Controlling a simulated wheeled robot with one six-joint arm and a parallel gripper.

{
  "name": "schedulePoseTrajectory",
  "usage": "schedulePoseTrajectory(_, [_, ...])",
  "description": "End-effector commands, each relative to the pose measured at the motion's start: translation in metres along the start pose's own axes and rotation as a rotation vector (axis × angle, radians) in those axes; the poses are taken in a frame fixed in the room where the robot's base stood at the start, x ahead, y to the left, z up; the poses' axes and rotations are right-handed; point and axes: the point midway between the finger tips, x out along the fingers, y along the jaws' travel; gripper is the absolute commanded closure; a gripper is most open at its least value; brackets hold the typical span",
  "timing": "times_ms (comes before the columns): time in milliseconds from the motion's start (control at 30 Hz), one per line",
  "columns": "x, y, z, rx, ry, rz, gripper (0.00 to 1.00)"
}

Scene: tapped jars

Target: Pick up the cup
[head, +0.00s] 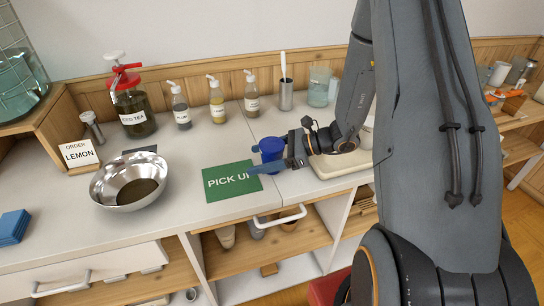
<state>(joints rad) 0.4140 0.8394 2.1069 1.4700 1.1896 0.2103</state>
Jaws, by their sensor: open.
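A blue cup (268,152) stands on the light counter at the right end of the green PICK UP mat (226,182). My gripper (266,160) reaches in from the right, low over the counter, with its jaws open at the cup. One finger passes in front of the cup and hides its lower part. The other finger is partly hidden, so I cannot tell whether either one touches the cup.
A steel bowl (131,182) with dark contents stands left of the mat. A red-topped ICED TEA jar (133,108), several pump bottles (217,104) and a steel holder (286,95) line the back. An order card reading LEMON (78,154) stands at left.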

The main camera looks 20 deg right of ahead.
Motion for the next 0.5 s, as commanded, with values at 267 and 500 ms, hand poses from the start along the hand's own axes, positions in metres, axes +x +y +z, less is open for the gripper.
schedulePoseTrajectory(267, [-0.0001,-0.0001,-0.0001,0.000,0.000,0.000,0.50])
schedulePoseTrajectory(500, [-0.0003,-0.0001,0.0001,0.000,-0.001,0.000,0.74])
